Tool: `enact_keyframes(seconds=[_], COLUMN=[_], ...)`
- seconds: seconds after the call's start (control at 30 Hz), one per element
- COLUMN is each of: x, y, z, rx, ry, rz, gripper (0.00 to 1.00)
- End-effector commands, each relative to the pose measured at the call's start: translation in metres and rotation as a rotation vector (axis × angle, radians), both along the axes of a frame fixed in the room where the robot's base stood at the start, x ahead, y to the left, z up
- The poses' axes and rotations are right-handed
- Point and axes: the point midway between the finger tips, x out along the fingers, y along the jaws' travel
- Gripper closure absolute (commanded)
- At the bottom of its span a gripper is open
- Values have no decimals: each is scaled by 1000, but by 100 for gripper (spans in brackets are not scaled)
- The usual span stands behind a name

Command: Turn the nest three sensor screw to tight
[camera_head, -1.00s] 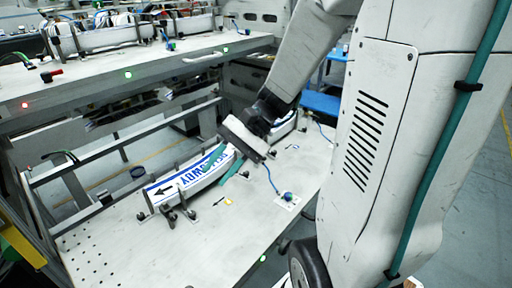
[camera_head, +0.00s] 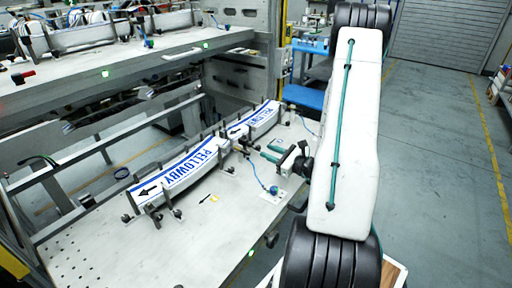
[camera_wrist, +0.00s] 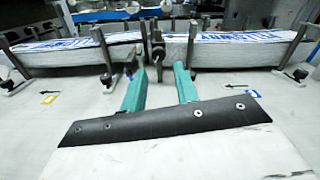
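Two white label stacks with blue print stand end to end in nests on the lower shelf: a nearer one (camera_head: 180,172) and a farther one (camera_head: 262,120). A dark upright post with a clamp (camera_wrist: 157,46) stands at the gap between them; it also shows small in the head view (camera_head: 241,146). I cannot tell which nest is number three, nor clearly make out a sensor screw. My gripper (camera_wrist: 160,70) points at this post with teal fingers apart and nothing seen between them. In the head view my gripper (camera_head: 270,155) is low, right of the gap.
A blue knob with a cable (camera_head: 273,190) sits on the shelf below my gripper. Upright rods and small clamps (camera_wrist: 108,62) flank the stacks. An upper shelf (camera_head: 120,66) with more stacks is at the left. The shelf front (camera_head: 195,235) is mostly clear.

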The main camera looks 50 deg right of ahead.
Motion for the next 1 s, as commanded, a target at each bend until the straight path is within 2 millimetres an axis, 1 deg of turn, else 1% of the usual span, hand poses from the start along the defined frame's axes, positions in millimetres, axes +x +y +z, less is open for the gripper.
enact_keyframes(seconds=[0.03, 0.2, 0.33, 0.5, 0.73, 0.77, 0.8, 0.83, 0.87, 1.0], x=[9, 38, 53, 63, 63, 63, 63, 63, 63, 63], y=[3, 8, 9, 10, 10, 10, 10, 10, 10, 10], z=[0, 1, 1, 1, 1, 1, 1, 1, 1, 1], rx=[-1, -1, -2, -1, -1, -1, -1, -1, -1, 0], ry=[-1, -2, -1, 0, 0, 0, 0, 0, 0, 0], rz=[7, 8, 7, 6, 5, 5, 5, 5, 5, 5], gripper=[70, 70, 70, 70, 70, 75, 86, 95, 100, 100])
